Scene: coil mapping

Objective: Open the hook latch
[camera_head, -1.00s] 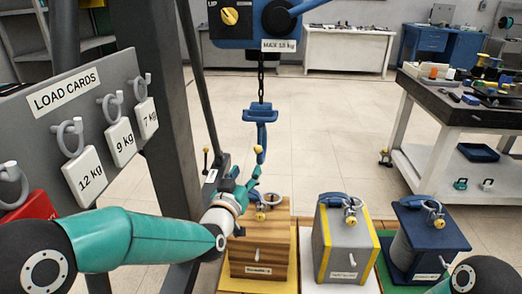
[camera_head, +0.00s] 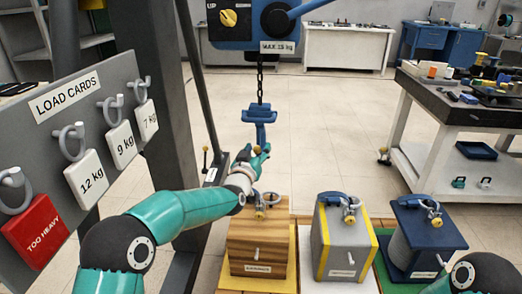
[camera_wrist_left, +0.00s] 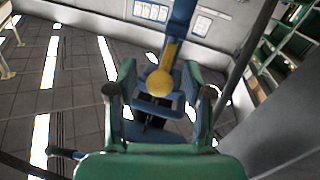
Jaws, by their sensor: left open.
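The blue hook (camera_head: 260,131) hangs from a chain below the blue hoist. In the left wrist view, its yellow latch (camera_wrist_left: 170,53) ends in a round yellow knob (camera_wrist_left: 159,82). My left gripper (camera_head: 257,152) is open at the lower part of the hook and hides most of it in the head view. In the left wrist view, the open fingers of my left gripper (camera_wrist_left: 158,94) stand on either side of the knob, apart from it, with blue hook parts behind. My right gripper is out of view.
Below stand a wooden block (camera_head: 257,247), a grey block with yellow edges (camera_head: 348,249) and a blue spool-like load (camera_head: 430,233). The load card board (camera_head: 85,100) and a grey post (camera_head: 160,100) stand to the left. A workbench (camera_head: 440,110) is at right.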

